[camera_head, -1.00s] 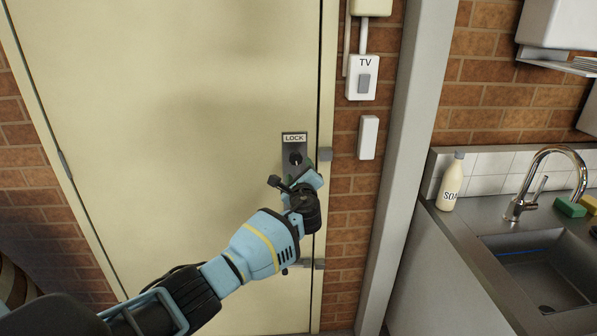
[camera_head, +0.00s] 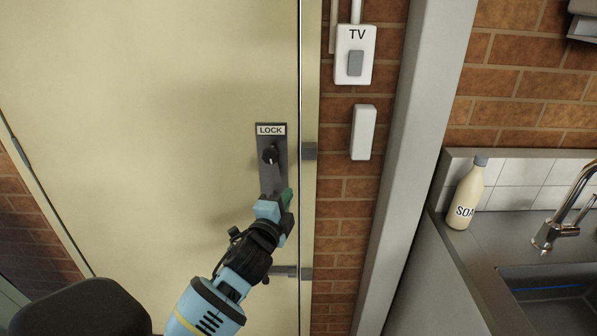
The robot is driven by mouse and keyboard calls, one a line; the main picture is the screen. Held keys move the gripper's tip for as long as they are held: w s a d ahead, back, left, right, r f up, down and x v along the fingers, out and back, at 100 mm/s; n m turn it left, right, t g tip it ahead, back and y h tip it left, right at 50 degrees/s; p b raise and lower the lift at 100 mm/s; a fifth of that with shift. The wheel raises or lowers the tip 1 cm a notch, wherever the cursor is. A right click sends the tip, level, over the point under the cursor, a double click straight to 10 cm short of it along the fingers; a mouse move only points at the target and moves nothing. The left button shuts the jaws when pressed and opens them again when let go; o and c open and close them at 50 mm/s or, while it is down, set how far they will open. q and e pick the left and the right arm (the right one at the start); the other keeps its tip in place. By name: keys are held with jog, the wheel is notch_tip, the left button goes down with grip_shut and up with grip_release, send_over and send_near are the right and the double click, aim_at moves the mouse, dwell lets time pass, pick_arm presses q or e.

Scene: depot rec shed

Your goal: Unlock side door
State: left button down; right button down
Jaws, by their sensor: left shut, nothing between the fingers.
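The cream side door (camera_head: 160,120) fills the left and middle of the view. Near its right edge is a dark grey lock plate (camera_head: 280,150) labelled LOCK, with a small dark turn knob (camera_head: 269,155) near its top. My left gripper (camera_head: 273,190) is shut and empty, just below the knob and in front of the lower plate, which it partly hides. I cannot tell whether it touches the plate. A door handle (camera_head: 285,271) shows lower down, partly behind my arm. A thin bright line runs along the door's right edge. My right gripper is not in view.
Right of the door, a TV switch (camera_head: 354,55) and a blank white box (camera_head: 363,132) are on the brick wall. A grey post (camera_head: 410,150) stands beside them. Further right, a soap bottle (camera_head: 466,195) and a tap (camera_head: 562,215) stand by a sink (camera_head: 550,295).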

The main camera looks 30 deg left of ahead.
aim_at(274, 167)
pick_arm(q)
jog(key=x, duration=0.9)
jog(key=shift+w+a+r, duration=0.2)
jog(key=shift+a+r, duration=0.05)
jog(key=shift+r, duration=0.15)
jog(key=shift+s+a+f+p, duration=0.1)
jog(key=shift+s+a+p, duration=0.1)
jog(key=shift+s+a, duration=0.3)
jog(key=shift+s+a+f+p, duration=0.1)
jog(key=shift+s+a+p, duration=0.2)
jog(key=shift+a, duration=0.45)
jog(key=shift+s+a+f, duration=0.15)
jog(key=shift+s+a, duration=0.2)
jog(key=shift+a, duration=0.05)
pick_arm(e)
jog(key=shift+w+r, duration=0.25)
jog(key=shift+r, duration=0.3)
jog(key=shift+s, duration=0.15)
